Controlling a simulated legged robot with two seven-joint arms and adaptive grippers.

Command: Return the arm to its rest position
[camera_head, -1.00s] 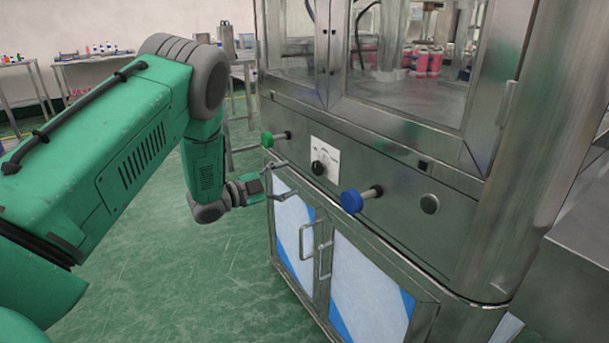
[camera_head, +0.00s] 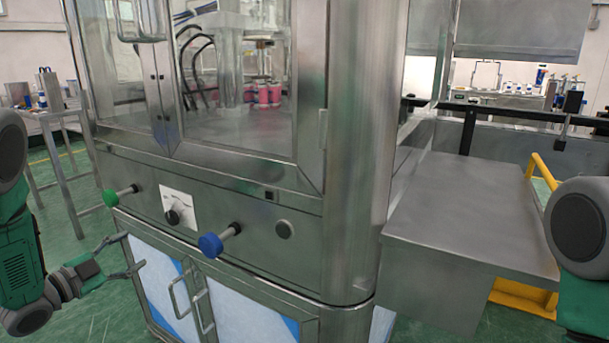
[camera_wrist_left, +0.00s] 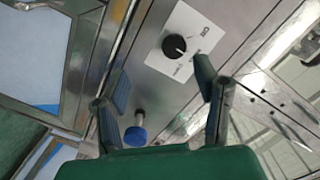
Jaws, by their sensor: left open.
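My left gripper (camera_head: 124,257) is in the lower left of the head view, in front of the steel machine's lower cabinet. It is open and empty, with its two fingers spread apart. The left wrist view also shows the open fingers (camera_wrist_left: 160,98), with the machine's front panel beyond them. My left arm (camera_head: 20,258) enters at the left edge. Part of my right arm (camera_head: 582,240) shows at the right edge; its gripper is out of the frame.
The machine's panel carries a green knob (camera_head: 111,197), a black dial (camera_head: 172,217) and a blue knob (camera_head: 211,245), close to my left gripper. A steel table (camera_head: 470,215) stands to the right. Green floor (camera_head: 105,318) shows at the lower left.

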